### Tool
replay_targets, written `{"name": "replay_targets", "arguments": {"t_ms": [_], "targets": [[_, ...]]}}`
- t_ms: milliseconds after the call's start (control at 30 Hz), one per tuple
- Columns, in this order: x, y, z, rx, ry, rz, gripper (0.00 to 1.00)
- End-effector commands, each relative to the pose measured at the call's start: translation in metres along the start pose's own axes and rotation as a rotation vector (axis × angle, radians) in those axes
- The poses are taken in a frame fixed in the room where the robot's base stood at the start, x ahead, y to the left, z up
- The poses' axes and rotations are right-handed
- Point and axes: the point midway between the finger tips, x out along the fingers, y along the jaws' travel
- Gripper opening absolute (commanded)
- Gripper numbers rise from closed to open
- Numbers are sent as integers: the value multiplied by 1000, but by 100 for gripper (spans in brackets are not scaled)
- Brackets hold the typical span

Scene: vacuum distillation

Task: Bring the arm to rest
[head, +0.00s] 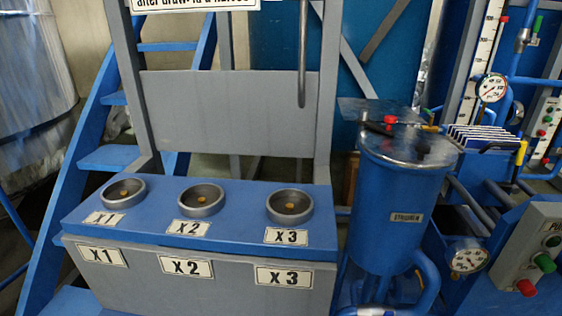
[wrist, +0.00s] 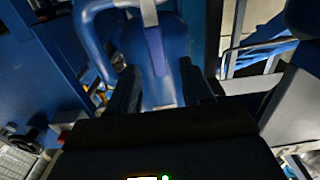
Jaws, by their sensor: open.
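My gripper (wrist: 158,85) shows in the wrist view, with its two dark fingers spread apart and nothing seen between them. Beyond the fingers is a blue rounded body with a pipe (wrist: 100,20) curving off it at the upper left. My arm and gripper do not show in the head view.
A blue bench (head: 235,237) with three ring holders labelled X1 (head: 123,193), X2 (head: 202,200) and X3 (head: 289,206) stands ahead; the rings hold no vessels. A blue strainer tank (head: 395,215), gauges and a button box (head: 530,255) crowd the right. Blue stairs (head: 105,160) stand left.

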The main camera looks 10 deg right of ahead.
Motion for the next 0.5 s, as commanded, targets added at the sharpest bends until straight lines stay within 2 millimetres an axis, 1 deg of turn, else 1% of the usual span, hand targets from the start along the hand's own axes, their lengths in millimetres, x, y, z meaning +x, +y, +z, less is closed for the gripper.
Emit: {"name": "replay_targets", "arguments": {"t_ms": [67,167,200,267,300,367,400,467,500], "targets": [[-18,-2,-6,3,-12,-11,49],[-52,-6,-19,6,-32,-33,49],[-69,-8,-27,8,-43,-45,49],[-95,-9,-41,11,-57,-62,49],[-112,-10,-50,11,-68,-73,49],[-136,-10,-66,13,-83,-90,49],[-151,-10,-77,13,-94,-101,49],[-173,-10,-96,13,-109,-117,49],[-188,-9,-108,13,-121,-128,49]]}}
